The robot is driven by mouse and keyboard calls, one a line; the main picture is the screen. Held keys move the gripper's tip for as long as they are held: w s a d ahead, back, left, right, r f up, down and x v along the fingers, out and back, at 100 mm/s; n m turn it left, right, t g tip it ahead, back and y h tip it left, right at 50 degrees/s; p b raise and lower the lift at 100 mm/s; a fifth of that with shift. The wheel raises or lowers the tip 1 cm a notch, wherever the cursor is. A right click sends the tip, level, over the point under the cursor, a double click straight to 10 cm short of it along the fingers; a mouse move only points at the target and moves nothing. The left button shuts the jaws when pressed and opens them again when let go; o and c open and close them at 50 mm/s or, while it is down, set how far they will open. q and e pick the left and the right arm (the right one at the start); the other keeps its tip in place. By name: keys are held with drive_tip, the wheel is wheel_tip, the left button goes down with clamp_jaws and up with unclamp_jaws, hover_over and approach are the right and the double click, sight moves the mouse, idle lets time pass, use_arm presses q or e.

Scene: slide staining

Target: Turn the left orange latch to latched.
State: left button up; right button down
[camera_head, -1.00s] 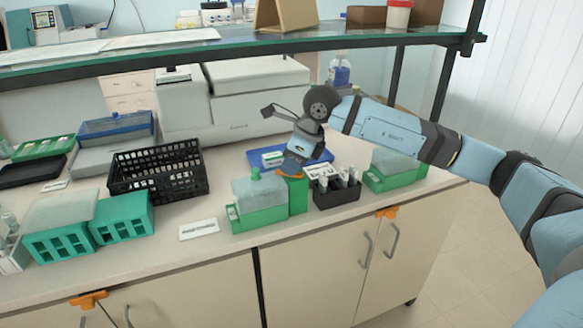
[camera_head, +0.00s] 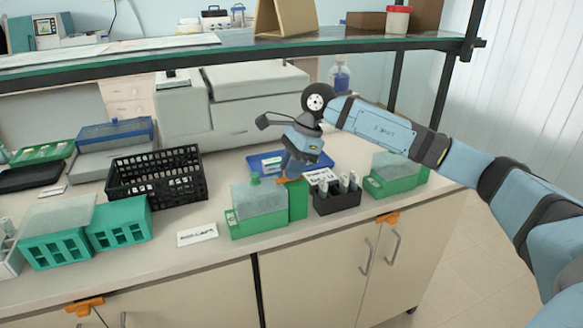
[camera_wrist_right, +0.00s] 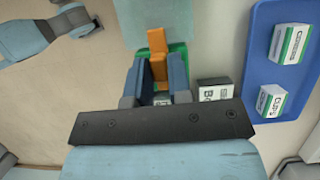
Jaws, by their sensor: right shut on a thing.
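My right gripper (camera_head: 287,177) reaches down onto the top of a green block (camera_head: 298,201) beside the green box with a clear cover (camera_head: 258,220). In the right wrist view its two blue fingers (camera_wrist_right: 158,75) are shut on an orange latch piece (camera_wrist_right: 157,42) that stands between them. In the head view only a small part of this orange piece (camera_head: 282,181) shows below the fingers. Another orange latch (camera_head: 85,307) is on the cabinet front at lower left, and one more (camera_head: 387,217) is on the right cabinet front. My left gripper is not in view.
A black rack with tubes (camera_head: 337,203) stands close right of the green block. A blue tray (camera_head: 263,160) with small boxes lies behind. A black basket (camera_head: 156,180) and a white label card (camera_head: 197,237) are to the left. The glass shelf (camera_head: 225,45) spans above.

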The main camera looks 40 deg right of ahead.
idle(0.4)
drive_tip(key=c, duration=1.1)
unclamp_jaws()
drive_tip(key=v, duration=0.4)
drive_tip(key=shift+d+r, duration=0.1)
drive_tip(key=shift+r, duration=0.15)
drive_tip(key=s+d, duration=0.1)
drive_tip(key=d, duration=0.7)
drive_tip(key=s+d, duration=0.1)
drive_tip(key=d, duration=0.3)
drive_tip(key=shift+s+r, duration=0.25)
drive_tip(key=shift+s, duration=0.1)
drive_tip(key=shift+s+f, duration=0.1)
